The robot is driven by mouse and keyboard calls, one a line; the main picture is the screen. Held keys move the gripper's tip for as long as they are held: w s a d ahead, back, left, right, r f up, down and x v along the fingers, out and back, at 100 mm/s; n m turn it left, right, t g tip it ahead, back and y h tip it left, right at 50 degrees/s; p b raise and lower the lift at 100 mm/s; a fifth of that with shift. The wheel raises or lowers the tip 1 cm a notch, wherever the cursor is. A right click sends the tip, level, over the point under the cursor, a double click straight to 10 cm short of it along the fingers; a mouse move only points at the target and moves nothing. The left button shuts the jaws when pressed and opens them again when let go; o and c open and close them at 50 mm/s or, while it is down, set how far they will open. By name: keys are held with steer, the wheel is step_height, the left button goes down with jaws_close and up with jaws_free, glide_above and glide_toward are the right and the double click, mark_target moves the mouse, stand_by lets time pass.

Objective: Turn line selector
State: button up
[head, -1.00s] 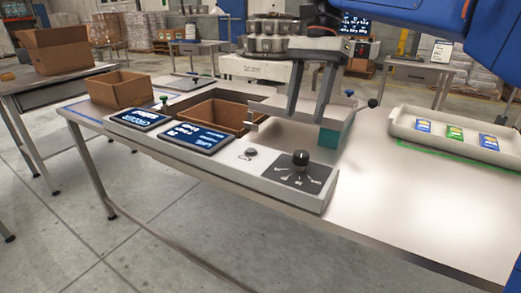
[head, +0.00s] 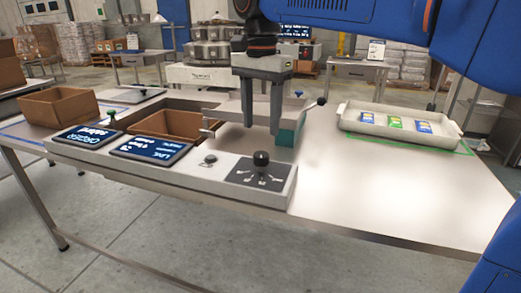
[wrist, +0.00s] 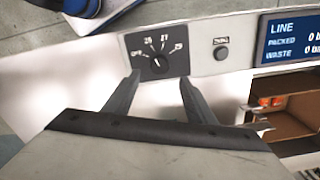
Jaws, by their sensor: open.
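The line selector is a black round knob (head: 261,160) on a dark dial plate at the right end of a long grey control panel (head: 215,178). In the wrist view the knob (wrist: 157,64) sits just beyond the fingertips, with labels fanned around it, including OFF, 26 and 27. My gripper (head: 261,128) is open and empty, pointing down above and behind the knob. In the wrist view its two fingers (wrist: 159,80) are spread to either side of the knob's line, apart from it.
A small round button (head: 209,160) and two blue displays (head: 149,149) lie left of the knob. A pale tray (head: 400,132) with packets stands right. The table's front right is bare.

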mark_target(261, 154)
step_height(261, 154, down, 8)
steer(key=shift+f, duration=0.2)
stand_by(0.3)
steer(key=c, duration=1)
